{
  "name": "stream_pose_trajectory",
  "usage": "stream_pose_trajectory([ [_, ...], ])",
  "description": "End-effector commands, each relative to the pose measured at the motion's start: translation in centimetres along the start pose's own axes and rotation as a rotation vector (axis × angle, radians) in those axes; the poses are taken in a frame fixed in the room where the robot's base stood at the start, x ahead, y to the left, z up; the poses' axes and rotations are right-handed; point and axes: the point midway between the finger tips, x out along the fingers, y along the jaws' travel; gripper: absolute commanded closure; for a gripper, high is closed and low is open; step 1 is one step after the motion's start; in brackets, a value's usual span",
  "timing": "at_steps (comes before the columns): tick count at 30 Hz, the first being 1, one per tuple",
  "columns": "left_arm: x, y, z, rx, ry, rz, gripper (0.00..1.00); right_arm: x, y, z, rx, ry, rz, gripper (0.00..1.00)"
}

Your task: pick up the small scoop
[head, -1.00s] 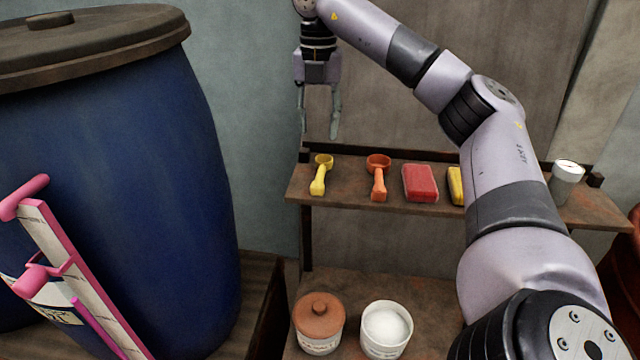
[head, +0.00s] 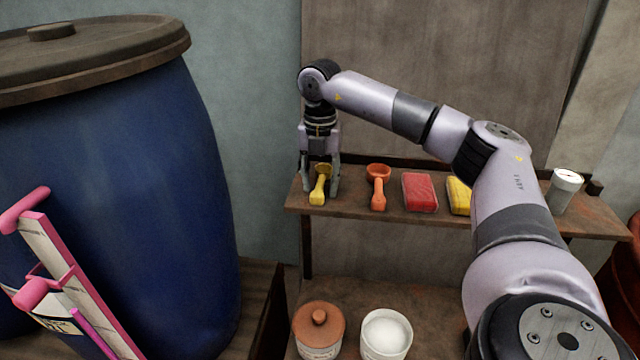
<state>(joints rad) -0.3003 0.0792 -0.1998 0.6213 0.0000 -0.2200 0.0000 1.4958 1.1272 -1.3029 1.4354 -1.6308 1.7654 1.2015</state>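A small yellow scoop (head: 318,190) lies on the upper shelf near its left end, handle toward me. My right gripper (head: 320,190) points straight down over it, one finger on each side. The fingers are apart and I see no clear contact with the scoop. The gripper partly hides the scoop's cup. An orange scoop (head: 378,188), which looks a little larger, lies to the right on the same shelf. My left gripper is not in view.
On the shelf (head: 345,213) are a red block (head: 420,192), a yellow block (head: 459,196) and a white-topped cylinder (head: 565,190). Below stand a lidded brown jar (head: 318,334) and a white tub of powder (head: 386,334). A blue barrel (head: 130,200) and pink-framed panel (head: 70,275) fill the left.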

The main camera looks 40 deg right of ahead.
Motion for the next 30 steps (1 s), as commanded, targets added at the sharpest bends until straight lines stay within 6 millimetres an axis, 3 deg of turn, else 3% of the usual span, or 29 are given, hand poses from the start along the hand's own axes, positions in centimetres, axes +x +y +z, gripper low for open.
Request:
stream_pose_trajectory([
  [5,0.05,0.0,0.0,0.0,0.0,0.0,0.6,0.02,0.03,0.0,0.0,0.0,0.001,0.61],
  [22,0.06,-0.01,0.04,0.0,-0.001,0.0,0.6,-0.03,0.05,0.0,-0.001,0.0,0.001,0.99],
  [30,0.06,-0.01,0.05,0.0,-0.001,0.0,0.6,-0.04,0.05,0.0,-0.001,0.0,0.001,1.0],
])
